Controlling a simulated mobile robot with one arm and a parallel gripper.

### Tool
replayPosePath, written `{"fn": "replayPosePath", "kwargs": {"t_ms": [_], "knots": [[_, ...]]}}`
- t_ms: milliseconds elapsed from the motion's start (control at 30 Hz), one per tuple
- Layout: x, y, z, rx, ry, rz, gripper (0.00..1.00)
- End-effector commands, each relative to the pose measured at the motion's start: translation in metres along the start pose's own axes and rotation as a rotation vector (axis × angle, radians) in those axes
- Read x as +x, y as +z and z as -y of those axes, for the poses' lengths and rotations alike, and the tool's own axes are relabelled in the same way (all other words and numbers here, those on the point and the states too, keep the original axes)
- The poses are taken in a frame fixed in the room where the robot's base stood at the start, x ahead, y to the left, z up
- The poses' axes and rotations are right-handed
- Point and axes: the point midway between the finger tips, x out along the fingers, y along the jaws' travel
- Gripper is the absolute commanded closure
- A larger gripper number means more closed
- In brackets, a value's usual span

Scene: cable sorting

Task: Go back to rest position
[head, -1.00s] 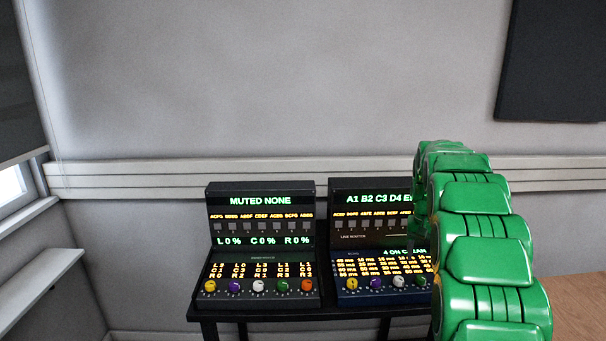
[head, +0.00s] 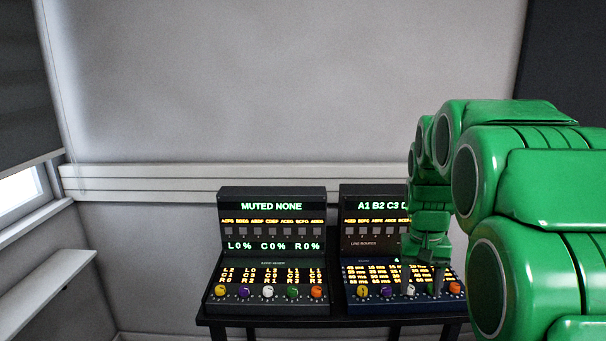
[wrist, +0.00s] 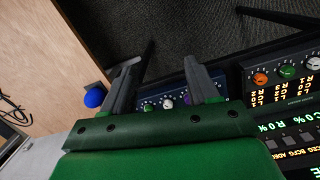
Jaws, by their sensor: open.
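My green arm fills the right of the head view, bent, with my gripper (head: 424,283) hanging down over the right console. The right console (head: 357,270) is a dark blue box with coloured knobs and a raised screen, partly hidden by my arm. In the wrist view my gripper (wrist: 170,78) has two dark fingers spread apart with nothing between them. Knobs of a console (wrist: 158,103) show behind the fingers. I cannot tell how far the fingertips are above the console.
The left console (head: 271,244) reads "MUTED NONE" and stands on the same black table (head: 275,321). In the wrist view a blue ball-shaped thing (wrist: 94,97) is beside a wooden surface (wrist: 45,50), with dark cables (wrist: 12,108) at the left. A wall rail (head: 140,180) runs behind.

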Motion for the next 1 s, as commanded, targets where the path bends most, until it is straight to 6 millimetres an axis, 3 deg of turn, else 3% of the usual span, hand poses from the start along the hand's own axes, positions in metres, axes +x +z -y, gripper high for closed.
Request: {"fn": "replayPosePath", "kwargs": {"t_ms": [467,1000], "knots": [[-0.004,0.123,0.022,-0.072,-0.011,0.027,0.41],[0.023,0.26,0.032,-0.168,-0.023,0.057,0.41]]}}
